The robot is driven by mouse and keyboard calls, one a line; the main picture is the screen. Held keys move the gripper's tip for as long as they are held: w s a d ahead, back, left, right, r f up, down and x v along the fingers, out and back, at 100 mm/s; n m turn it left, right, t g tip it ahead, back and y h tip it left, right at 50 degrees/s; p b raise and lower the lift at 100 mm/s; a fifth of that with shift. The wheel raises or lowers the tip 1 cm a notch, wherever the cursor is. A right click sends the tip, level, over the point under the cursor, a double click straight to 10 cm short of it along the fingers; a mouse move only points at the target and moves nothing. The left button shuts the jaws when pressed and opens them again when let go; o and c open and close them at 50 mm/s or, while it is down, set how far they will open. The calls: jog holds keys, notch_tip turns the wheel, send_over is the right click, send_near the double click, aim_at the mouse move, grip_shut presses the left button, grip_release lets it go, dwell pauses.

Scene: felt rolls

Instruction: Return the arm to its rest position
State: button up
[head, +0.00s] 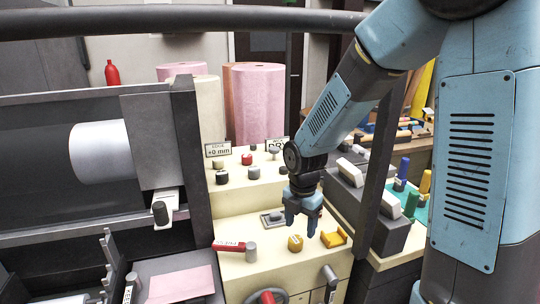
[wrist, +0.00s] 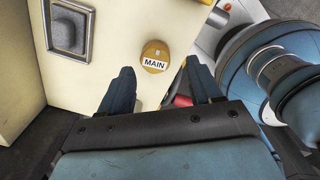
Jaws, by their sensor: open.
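My gripper (head: 303,218) hangs from my blue arm over the cream control console (head: 235,201) in the head view. Its two fingers are apart with nothing between them. In the wrist view the gripper (wrist: 158,92) shows its fingers spread, with the yellow knob labelled MAIN (wrist: 155,56) seen beyond the fingertips. In the head view the yellow knob (head: 295,243) sits just below and left of the gripper. I cannot tell how far the fingertips are from the console surface.
A grey switch (head: 272,217) and a yellow bracket (head: 333,238) are near the gripper. A red-handled lever (head: 230,246) stands at left. A dark post (head: 379,170) rises right of the gripper. Pink felt rolls (head: 258,103) stand behind. A dark bar (head: 190,20) crosses the top.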

jog(key=s+d+r+m+t, duration=0.2)
jog(key=s+d+r+m, duration=0.4)
jog(key=r+m, duration=0.5)
jog(key=s+d+r+m+t, duration=0.3)
jog(key=s+d+r+m, duration=0.4)
jog(key=m, duration=0.9)
jog(key=shift+s+d+r+m, duration=0.25)
jog(key=shift+s+r+m, duration=0.05)
jog(key=shift+s+r, duration=1.65)
